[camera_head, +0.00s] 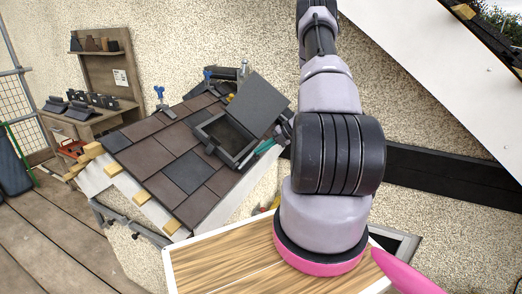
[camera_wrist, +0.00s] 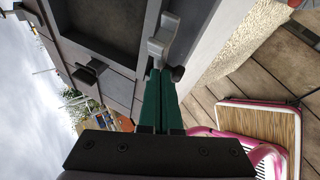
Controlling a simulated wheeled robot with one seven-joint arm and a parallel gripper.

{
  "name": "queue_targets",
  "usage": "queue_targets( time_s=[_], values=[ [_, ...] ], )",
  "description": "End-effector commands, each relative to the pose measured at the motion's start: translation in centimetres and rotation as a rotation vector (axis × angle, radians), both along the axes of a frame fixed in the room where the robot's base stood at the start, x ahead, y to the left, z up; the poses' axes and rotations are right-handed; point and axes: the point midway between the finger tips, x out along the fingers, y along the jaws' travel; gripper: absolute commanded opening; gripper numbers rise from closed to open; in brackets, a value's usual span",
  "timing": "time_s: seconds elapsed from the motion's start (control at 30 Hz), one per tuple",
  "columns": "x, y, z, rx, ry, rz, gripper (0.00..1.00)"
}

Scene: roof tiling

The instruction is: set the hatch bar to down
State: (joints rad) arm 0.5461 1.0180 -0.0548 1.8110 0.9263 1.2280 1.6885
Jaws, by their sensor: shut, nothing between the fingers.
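The roof hatch (camera_head: 214,126) is a dark grey frame set in the tiled roof, and its lid (camera_head: 258,104) stands raised in the head view. In the wrist view the hatch frame (camera_wrist: 118,56) fills the top left. A light grey bar-like piece (camera_wrist: 164,35), perhaps the hatch bar, lies along the frame's side, with a dark knob (camera_wrist: 177,74) by its lower end. My gripper (camera_wrist: 160,74) has green fingers, shut and empty, with tips close to the grey piece; I cannot tell whether they touch.
Brown and grey tiles (camera_head: 160,158) surround the hatch. A dark catch (camera_wrist: 88,72) sticks out from the frame's edge. A workbench (camera_head: 82,120) with tiles stands at the far left. A textured wall (camera_head: 190,40) rises behind.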

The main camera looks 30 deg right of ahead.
Motion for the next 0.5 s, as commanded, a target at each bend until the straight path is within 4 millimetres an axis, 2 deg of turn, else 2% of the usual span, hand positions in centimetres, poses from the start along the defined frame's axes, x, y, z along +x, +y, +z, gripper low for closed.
queue_targets(
  time_s=[0.5],
  values=[
    [3.1, -0.6, -3.2, 0.244, 0.192, 0.21, 0.0]
  ],
)
